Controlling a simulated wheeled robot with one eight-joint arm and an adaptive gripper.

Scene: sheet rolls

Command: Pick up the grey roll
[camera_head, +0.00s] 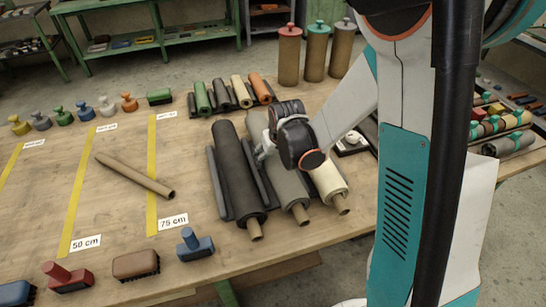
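The grey roll (288,188) lies on the wooden table between a black roll (239,172) and a cream roll (328,176). Its brown core end sticks out toward the front edge. My gripper (262,153) is over the upper part of the grey roll, with a pale finger showing on the side facing the black roll. My dark wrist hides the other finger and part of the roll, so I cannot tell whether the gripper touches it or how far it is open.
A brown tube (135,175) lies on the left of the table (195,185) among yellow measuring strips. Brushes (195,245) line the front edge. Bare table lies left of the black roll.

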